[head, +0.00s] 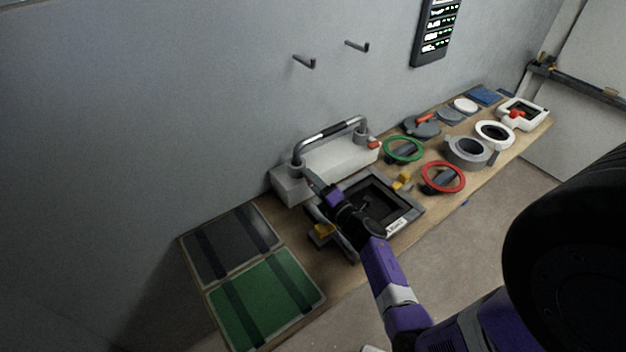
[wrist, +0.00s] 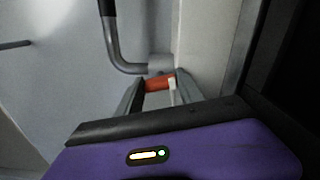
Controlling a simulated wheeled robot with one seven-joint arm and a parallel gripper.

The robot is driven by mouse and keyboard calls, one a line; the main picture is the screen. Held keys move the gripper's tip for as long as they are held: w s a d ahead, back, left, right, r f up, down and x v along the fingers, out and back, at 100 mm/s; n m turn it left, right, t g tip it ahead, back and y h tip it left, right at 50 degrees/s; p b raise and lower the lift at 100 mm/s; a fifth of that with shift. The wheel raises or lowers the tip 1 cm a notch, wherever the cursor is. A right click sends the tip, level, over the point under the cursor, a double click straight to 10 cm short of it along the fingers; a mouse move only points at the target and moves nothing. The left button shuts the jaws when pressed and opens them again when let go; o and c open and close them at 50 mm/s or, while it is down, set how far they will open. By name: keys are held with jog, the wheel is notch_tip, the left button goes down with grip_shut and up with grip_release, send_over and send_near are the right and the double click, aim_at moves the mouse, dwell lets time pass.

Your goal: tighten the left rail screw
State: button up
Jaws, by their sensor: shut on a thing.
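The rail (head: 330,131) is a grey bent bar with a dark grip, standing on a pale block (head: 340,158) against the wall. Its right foot has a red-orange screw (head: 374,145). My gripper (head: 308,175) is at the rail's left foot (head: 296,168). In the wrist view, the rail (wrist: 120,50) ends in a round foot. Just below that foot, my gripper (wrist: 158,90) is shut on the left rail screw (wrist: 159,84), a red-orange piece with a pale end. In the head view my gripper hides this screw.
A dark square hatch frame (head: 405,215) lies under my forearm, with yellow clamps (head: 402,181) beside it. Green (head: 403,150) and red (head: 443,177) rings and other fittings fill the bench to the right. Green (head: 265,300) and dark (head: 230,243) panels lie left. Two hooks (head: 305,62) jut from the wall.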

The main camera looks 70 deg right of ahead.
jog(key=m, duration=0.6)
jog(key=shift+f+p, duration=0.2)
jog(key=shift+p, duration=0.1)
dwell(0.4)
jog(key=o, duration=1.4)
jog(key=shift+s, duration=0.1)
jog(key=b+v, duration=0.1)
jog(key=v, duration=0.6)
jog(key=shift+s+a, duration=0.25)
jog(key=shift+s, duration=0.05)
